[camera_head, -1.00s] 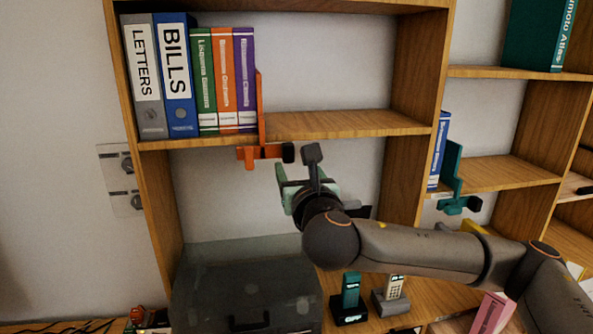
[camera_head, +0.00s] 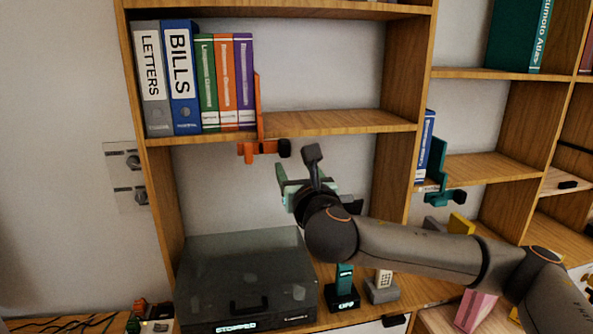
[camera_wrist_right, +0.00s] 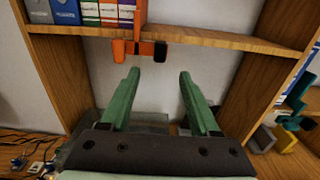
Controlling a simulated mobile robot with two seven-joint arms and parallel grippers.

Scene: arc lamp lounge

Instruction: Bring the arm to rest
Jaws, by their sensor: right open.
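My right gripper (camera_head: 297,184) is in front of the open bay below the binder shelf, with nothing between its green fingers. In the right wrist view its two fingers (camera_wrist_right: 158,75) are spread apart, pointing toward the shelf. The orange bookend (camera_head: 259,115) is clamped at the shelf edge, just above and left of the gripper in the head view. In the wrist view the bookend (camera_wrist_right: 139,40) is beyond the fingertips, apart from them. My right arm reaches in from the lower right. My left gripper is in neither view.
Several binders and books (camera_head: 183,75) stand on the upper shelf against the orange bookend. A dark lidded turntable (camera_head: 245,285) is below left, with phones (camera_head: 344,285) beside it. A teal bookend (camera_head: 440,172) is on the right shelf. A wall switch plate (camera_head: 127,176) is at left.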

